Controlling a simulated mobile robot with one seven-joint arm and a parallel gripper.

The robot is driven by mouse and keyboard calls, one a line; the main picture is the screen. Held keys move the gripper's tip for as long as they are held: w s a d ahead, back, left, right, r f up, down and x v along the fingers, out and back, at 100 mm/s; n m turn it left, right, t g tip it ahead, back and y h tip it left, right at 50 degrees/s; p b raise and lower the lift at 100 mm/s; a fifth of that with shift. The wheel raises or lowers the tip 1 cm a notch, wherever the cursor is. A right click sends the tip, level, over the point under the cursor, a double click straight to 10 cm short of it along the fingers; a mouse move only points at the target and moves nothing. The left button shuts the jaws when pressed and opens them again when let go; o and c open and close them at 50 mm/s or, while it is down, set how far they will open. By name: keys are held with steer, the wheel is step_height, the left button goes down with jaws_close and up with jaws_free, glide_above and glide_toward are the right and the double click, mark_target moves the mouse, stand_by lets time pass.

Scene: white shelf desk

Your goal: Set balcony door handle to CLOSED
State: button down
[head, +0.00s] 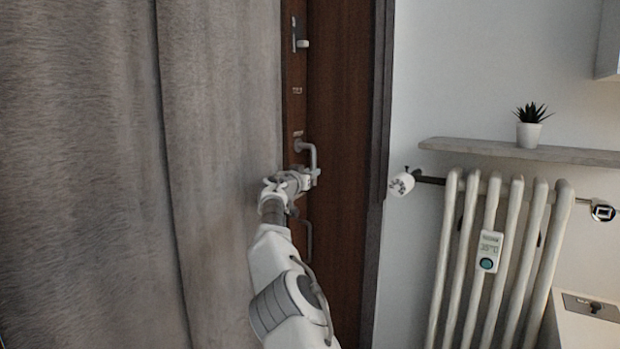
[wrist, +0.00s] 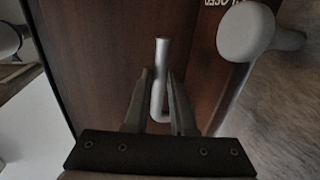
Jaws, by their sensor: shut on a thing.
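The brown balcony door (head: 340,120) stands behind the curtain's right edge. Its grey metal handle (head: 313,155) comes out from a mount on the door and bends downward. My gripper (head: 307,178) is at the lower part of this handle. In the wrist view the handle's grip bar (wrist: 161,70) lies between the two fingers of my gripper (wrist: 160,95), which are shut on it.
A grey curtain (head: 90,170) hangs close on the left. Another handle (head: 300,43) is higher on the door, and a pull bar (head: 308,240) is lower. A white radiator (head: 500,260) and a shelf (head: 520,151) with a potted plant (head: 529,130) are on the right.

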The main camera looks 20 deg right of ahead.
steer(key=shift+r, duration=0.1)
steer(key=c, duration=0.8)
jaws_free()
steer(key=shift+o, duration=0.2)
steer(key=b+v, duration=0.2)
steer(key=v, duration=1.5)
steer(key=shift+s, duration=0.2)
